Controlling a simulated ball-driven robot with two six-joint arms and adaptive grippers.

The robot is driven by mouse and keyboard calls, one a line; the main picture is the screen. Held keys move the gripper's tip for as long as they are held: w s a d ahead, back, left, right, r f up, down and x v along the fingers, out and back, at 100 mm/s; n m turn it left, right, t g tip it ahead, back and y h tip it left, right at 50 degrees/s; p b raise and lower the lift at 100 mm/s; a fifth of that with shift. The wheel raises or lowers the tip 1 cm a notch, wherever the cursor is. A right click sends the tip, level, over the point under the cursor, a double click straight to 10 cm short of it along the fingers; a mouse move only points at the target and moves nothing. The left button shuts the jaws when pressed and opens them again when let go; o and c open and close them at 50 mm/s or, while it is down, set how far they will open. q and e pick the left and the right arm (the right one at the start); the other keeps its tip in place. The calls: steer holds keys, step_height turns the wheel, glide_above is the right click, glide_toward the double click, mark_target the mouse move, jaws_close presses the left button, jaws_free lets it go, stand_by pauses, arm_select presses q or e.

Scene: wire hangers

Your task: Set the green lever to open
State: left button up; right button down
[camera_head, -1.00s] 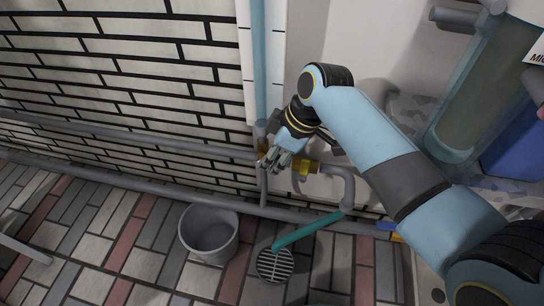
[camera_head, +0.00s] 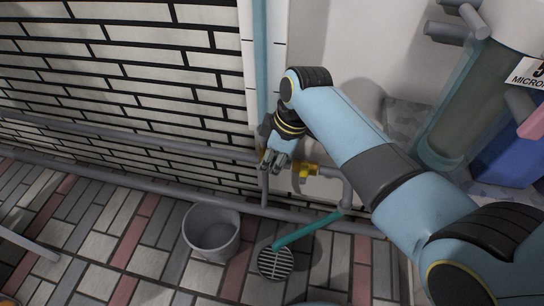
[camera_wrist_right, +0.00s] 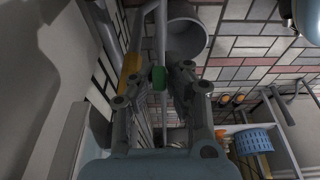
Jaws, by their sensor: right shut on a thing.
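The green lever (camera_wrist_right: 158,77) shows in the right wrist view as a small green block between the fingertips of my right gripper (camera_wrist_right: 156,84). In the head view my right gripper (camera_head: 275,162) points down at the pipework by the wall, just left of a yellow brass valve fitting (camera_head: 308,170). It is shut on the green lever. The lever is hidden behind the fingers in the head view, so its exact angle cannot be told. My left gripper is not in view.
Grey pipes (camera_head: 130,132) run along the brick wall. A grey bucket (camera_head: 211,232) stands on the tiled floor beside a round drain (camera_head: 276,264), with a teal hose (camera_head: 308,230) above it. A clear filter housing (camera_head: 462,105) is at the right.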

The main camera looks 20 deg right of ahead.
steer(key=c, duration=1.6)
jaws_free()
steer(key=shift+c, duration=0.2)
steer(key=v, duration=1.2)
